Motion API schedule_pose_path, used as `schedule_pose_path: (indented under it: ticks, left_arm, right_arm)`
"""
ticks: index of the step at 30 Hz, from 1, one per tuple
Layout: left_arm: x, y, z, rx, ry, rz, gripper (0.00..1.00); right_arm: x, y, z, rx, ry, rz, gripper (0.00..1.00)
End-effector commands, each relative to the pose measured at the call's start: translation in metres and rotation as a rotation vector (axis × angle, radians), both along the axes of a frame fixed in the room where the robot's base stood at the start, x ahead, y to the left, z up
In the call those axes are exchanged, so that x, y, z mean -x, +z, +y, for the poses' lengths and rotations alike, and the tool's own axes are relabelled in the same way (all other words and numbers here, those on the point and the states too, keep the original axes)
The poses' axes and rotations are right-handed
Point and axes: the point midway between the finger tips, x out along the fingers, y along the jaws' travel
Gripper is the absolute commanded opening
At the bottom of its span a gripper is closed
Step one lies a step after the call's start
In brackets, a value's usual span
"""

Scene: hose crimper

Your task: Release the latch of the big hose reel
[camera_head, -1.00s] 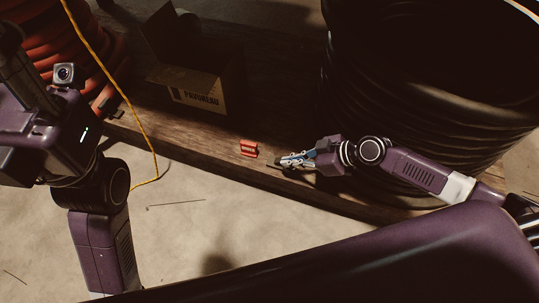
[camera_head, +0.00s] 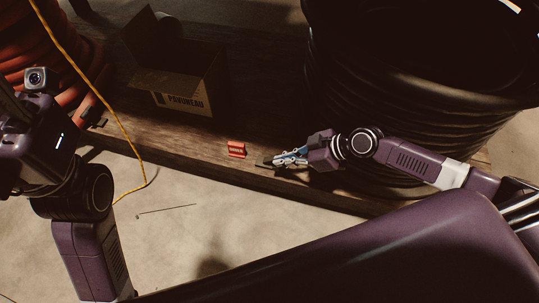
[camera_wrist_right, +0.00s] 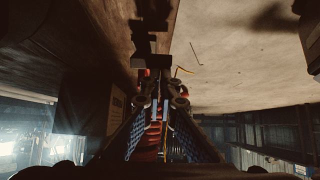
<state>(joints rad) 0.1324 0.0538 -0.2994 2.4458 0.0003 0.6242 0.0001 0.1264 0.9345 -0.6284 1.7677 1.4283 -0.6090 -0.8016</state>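The big reel of black hose (camera_head: 400,110) stands on the wooden platform at the right in the head view. My right gripper (camera_head: 268,161) is low in front of it, pointing left along the platform's front edge. A small dark flat piece shows at its fingertips; I cannot tell whether it is the latch or part of the fingers. A small red block with a pale label (camera_head: 236,149) lies just left of the tips, apart from them. The right wrist view shows the fingers (camera_wrist_right: 160,90) lengthwise, their tips dark and unclear.
An open cardboard box (camera_head: 187,98) stands on the wooden platform (camera_head: 215,170). Red coiled hose (camera_head: 45,50) is at the upper left. A yellow cable (camera_head: 103,98) hangs down to the concrete floor (camera_head: 190,240), which is mostly clear in front.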

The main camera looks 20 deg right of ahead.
Motion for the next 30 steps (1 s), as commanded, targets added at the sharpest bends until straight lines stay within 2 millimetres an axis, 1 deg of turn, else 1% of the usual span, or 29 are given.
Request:
schedule_pose_path:
  ticks: [1, 6, 9, 12, 15, 18, 30]
  left_arm:
    - [0.000, 0.000, 0.000, 0.000, 0.000, 0.000, 0.40]
    - [0.000, 0.000, 0.000, 0.000, 0.000, 0.000, 0.40]
    - [0.000, 0.000, 0.000, -0.001, 0.000, -0.001, 0.40]
    - [0.000, 0.000, 0.000, -0.001, 0.000, -0.001, 0.40]
    - [0.000, 0.000, 0.000, -0.001, 0.000, -0.001, 0.40]
    - [0.000, 0.000, 0.000, -0.001, 0.000, -0.001, 0.40]
    - [0.000, 0.000, 0.000, -0.001, 0.000, -0.001, 0.40]
  right_arm:
    - [0.000, 0.010, 0.000, 0.002, 0.002, -0.005, 0.00]
    - [-0.004, 0.049, 0.003, -0.008, 0.001, -0.015, 0.00]
    - [-0.005, 0.068, 0.005, -0.010, 0.001, -0.019, 0.00]
    - [-0.007, 0.082, 0.006, -0.013, -0.001, -0.022, 0.00]
    - [-0.006, 0.090, 0.007, -0.015, -0.001, -0.022, 0.00]
    - [-0.007, 0.093, 0.007, -0.017, -0.001, -0.021, 0.00]
    - [-0.007, 0.094, 0.008, -0.019, -0.002, -0.023, 0.00]
